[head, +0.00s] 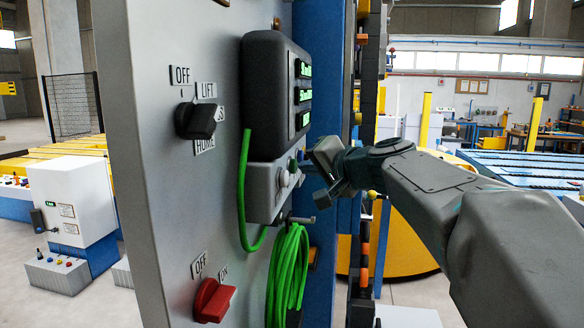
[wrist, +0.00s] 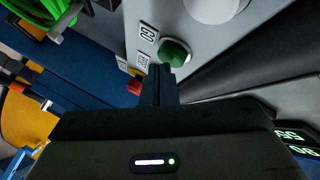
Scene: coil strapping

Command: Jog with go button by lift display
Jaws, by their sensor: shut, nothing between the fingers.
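The lift display (head: 278,95) is a black box with green digits on the grey panel in the head view; its lit corner shows in the wrist view (wrist: 294,140). Below it sits a grey button box (head: 263,192), seen at a steep angle. In the wrist view a round green button (wrist: 175,52) stands on the box beside two small labels (wrist: 147,32). My gripper (head: 304,165) is at the box's face. Its shut, empty fingers (wrist: 161,70) end right at the green button's lower edge; I cannot tell whether they touch it.
A black selector switch (head: 197,120) marked OFF, LIFT and HOME and a red OFF/ON switch (head: 213,300) are on the panel. A green cable coil (head: 288,272) hangs below the box. A large pale knob (wrist: 212,8) and a red part (wrist: 134,87) lie near my fingers.

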